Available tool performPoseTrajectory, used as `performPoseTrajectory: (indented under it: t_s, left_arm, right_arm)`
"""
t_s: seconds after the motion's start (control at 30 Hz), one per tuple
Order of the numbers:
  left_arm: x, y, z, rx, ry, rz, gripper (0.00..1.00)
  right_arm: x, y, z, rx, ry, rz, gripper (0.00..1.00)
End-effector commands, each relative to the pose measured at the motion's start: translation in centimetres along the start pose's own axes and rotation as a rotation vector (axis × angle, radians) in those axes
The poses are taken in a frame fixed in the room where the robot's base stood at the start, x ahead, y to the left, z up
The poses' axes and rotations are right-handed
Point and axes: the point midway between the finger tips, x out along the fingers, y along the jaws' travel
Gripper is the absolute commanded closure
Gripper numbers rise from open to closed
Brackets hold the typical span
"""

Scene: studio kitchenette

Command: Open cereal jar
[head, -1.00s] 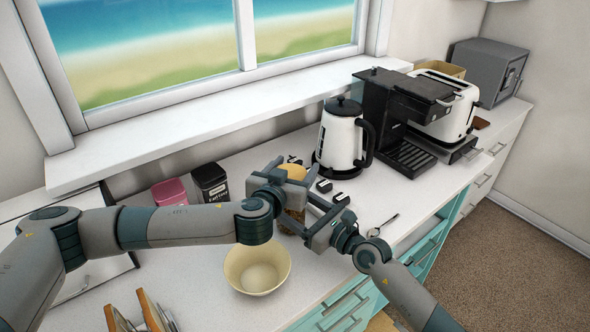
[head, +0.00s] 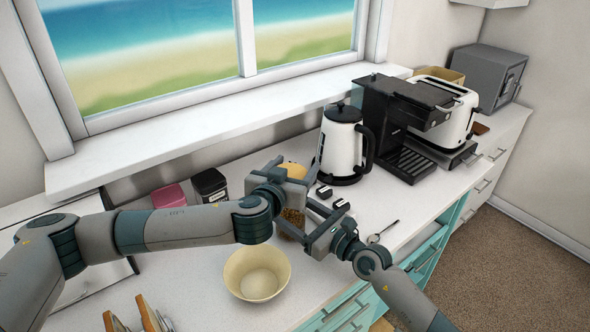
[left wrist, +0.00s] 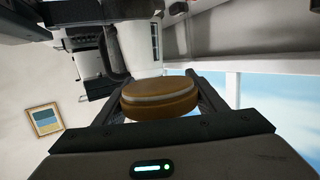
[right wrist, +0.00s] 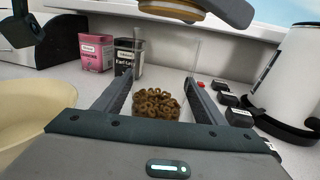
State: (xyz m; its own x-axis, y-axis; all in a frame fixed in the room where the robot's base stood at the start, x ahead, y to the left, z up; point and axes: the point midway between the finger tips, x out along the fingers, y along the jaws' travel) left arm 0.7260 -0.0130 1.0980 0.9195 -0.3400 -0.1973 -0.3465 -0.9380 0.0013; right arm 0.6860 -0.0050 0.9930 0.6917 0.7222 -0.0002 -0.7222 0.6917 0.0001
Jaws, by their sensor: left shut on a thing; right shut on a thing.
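The cereal jar (head: 291,222) is clear, with brown ring cereal inside; it stands upright on the counter and shows between my right fingers in the right wrist view (right wrist: 158,104). My right gripper (head: 303,219) is shut on the jar's body. My left gripper (head: 289,184) is shut on the round wooden lid (head: 293,168). The lid, with a pale band around it, fills the jaws in the left wrist view (left wrist: 160,97). In the right wrist view the lid (right wrist: 172,10) appears above the jar's clear walls, with a gap below it. My left gripper partly hides the jar.
A cream bowl (head: 257,290) stands in front of the jar. Pink (head: 168,196) and black (head: 209,184) canisters are behind left, small black-topped containers (head: 324,192) and a white kettle (head: 340,146) to the right. A spoon (head: 382,232) lies near the front edge.

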Motion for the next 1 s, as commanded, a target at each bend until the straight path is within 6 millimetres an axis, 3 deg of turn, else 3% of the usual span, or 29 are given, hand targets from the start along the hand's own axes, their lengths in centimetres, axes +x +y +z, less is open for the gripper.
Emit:
performPoseTrajectory:
  t_s: [0.3, 0.6, 0.63, 0.7, 1.0]
  left_arm:
    - [-0.6, 0.0, -3.0, 0.000, 0.001, 0.000, 0.62]
    - [-0.7, 0.0, -3.2, 0.001, 0.000, 0.000, 0.62]
    - [-0.7, 0.0, -3.2, 0.001, 0.000, 0.000, 0.62]
    - [-0.7, 0.0, -3.2, 0.001, 0.000, 0.000, 0.62]
    - [-0.7, 0.0, -3.2, 0.001, 0.000, 0.000, 0.62]
  right_arm:
    - [0.0, 0.0, 0.0, 0.000, 0.000, 0.000, 0.76]
    - [0.0, 0.0, 0.0, 0.000, 0.000, 0.000, 0.76]
    - [0.0, 0.0, 0.0, 0.000, 0.000, 0.000, 0.28]
    - [0.0, 0.0, 0.0, 0.000, 0.000, 0.000, 0.14]
    - [0.0, 0.0, 0.0, 0.000, 0.000, 0.000, 0.14]
